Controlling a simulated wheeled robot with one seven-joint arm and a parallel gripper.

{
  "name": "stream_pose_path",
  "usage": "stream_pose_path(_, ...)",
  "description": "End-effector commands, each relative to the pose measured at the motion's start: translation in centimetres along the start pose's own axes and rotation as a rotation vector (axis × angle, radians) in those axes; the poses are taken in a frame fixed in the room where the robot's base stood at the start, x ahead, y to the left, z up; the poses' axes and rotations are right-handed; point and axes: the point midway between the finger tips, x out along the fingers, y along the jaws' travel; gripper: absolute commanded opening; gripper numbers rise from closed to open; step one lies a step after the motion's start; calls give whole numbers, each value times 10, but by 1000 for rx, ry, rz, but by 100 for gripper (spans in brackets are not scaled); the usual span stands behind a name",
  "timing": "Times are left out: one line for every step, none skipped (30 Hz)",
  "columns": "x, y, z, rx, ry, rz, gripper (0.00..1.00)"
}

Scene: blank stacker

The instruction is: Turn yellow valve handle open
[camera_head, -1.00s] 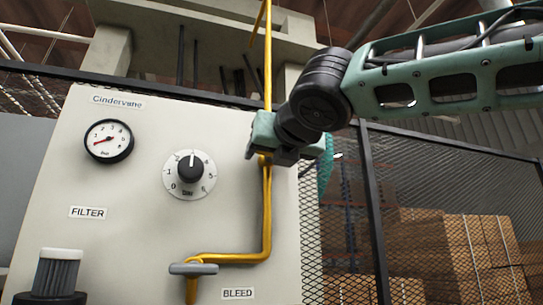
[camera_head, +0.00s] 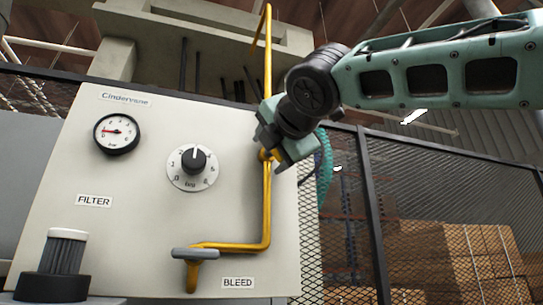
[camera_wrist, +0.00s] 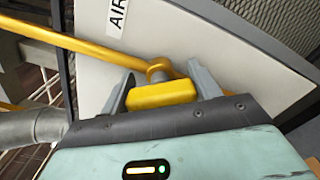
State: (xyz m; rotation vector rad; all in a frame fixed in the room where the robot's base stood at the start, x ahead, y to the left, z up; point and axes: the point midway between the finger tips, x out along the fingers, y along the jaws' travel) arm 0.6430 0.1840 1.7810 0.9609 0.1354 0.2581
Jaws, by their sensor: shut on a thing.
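The yellow valve handle (camera_wrist: 162,95) is a short bar on a yellow pipe, in the middle of the wrist view between my two grey fingers. My gripper (camera_wrist: 160,92) is shut on it. In the head view my gripper (camera_head: 272,146) is tilted at the vertical yellow pipe (camera_head: 267,205), near the panel's right edge. It hides most of the handle there; only a bit of yellow shows.
The pale panel (camera_head: 130,230) carries a gauge (camera_head: 117,133), a black knob (camera_head: 194,160) and a grey-topped bleed tap (camera_head: 195,254). A dark filter (camera_head: 60,265) stands at lower left. A mesh fence (camera_head: 430,210) is on the right, with boxes behind it.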

Motion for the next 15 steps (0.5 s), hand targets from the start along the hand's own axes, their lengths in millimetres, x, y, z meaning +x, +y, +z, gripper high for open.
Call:
stream_pose_path(0,-3,-1,46,-1,-2,39)
stream_pose_path(0,-3,-1,74,0,-2,39)
stream_pose_path(0,-3,-1,113,0,-1,39)
stream_pose_path(0,-3,-1,142,-1,0,39)
stream_pose_path(0,-3,-1,169,-1,0,39)
stream_pose_path(0,-3,-1,205,-1,-1,39)
stream_pose_path(0,-3,-1,231,-1,-1,39)
stream_pose_path(0,-3,-1,259,-1,-1,39)
stream_pose_path(0,-3,-1,293,-1,-2,39)
stream_pose_path(0,-3,-1,317,-1,-2,39)
stream_pose_path(0,-3,-1,342,0,-2,39)
stream_pose_path(0,-3,-1,373,0,-2,39)
stream_pose_path(0,-3,-1,394,0,-2,39)
stream_pose_path(0,-2,-1,415,0,-1,39)
stream_pose_path(0,-2,-1,442,0,-1,39)
